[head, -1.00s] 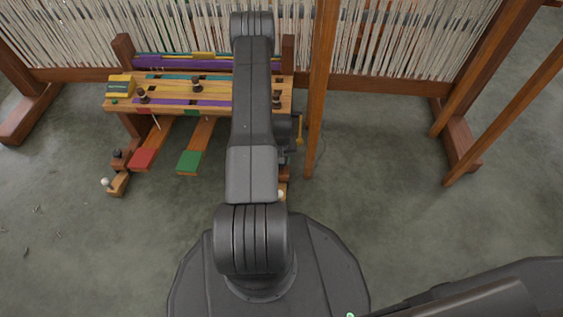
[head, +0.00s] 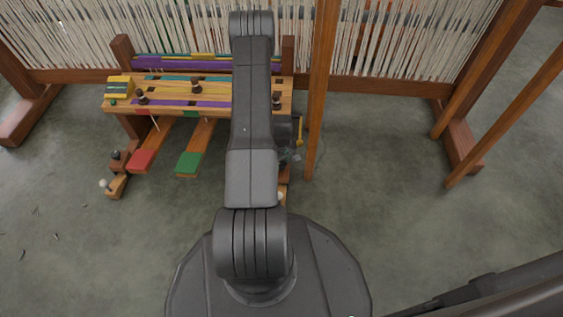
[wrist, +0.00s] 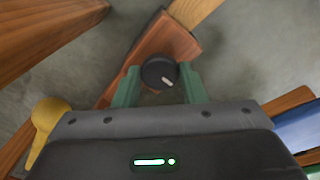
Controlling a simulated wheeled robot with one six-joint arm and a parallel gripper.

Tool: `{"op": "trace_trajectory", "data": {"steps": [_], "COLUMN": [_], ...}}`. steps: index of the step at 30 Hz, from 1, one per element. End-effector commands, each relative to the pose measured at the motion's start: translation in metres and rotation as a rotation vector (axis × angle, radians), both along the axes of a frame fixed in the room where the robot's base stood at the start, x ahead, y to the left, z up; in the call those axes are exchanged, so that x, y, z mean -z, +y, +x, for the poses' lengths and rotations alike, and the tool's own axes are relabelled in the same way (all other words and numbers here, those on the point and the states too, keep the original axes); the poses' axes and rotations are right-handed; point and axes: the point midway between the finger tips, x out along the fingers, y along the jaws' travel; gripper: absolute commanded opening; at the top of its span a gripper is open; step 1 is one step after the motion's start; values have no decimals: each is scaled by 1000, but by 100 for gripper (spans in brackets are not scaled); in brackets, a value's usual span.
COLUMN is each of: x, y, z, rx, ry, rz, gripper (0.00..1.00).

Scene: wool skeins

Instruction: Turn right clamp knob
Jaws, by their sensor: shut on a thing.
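The right clamp knob (wrist: 158,73) is a round black knob with a short white mark, in the wrist view. The mark points toward the lower right. The knob sits on a reddish-brown wooden block (wrist: 168,38). My gripper (wrist: 158,84) has its two green fingers on either side of the knob and is shut on it. In the head view my arm hides this knob and most of the gripper. A matching dark left clamp knob (head: 117,155) shows at the lower left of the loom bench.
The bench top (head: 215,88) carries several dark pegs. Red (head: 142,160) and green (head: 189,163) pedals stick out in front. A yellow handle (head: 299,131) is close beside my arm, and an upright wooden post (head: 319,110) stands right of it.

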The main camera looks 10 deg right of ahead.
Motion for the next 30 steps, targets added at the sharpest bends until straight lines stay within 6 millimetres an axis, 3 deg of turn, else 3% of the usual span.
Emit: {"op": "trace_trajectory", "data": {"steps": [13, 14, 17, 26, 30], "x": [-1, -1, -1, -2, -17], "y": [0, 0, 0, 0, 0], "z": [1, 1, 1, 0, 1], "rx": [-9, -9, -9, -8, -8], "ry": [-3, -3, -2, -1, -2], "rz": [-1, -1, 0, 0, 0], "gripper": [15, 42, 59, 59, 59]}}
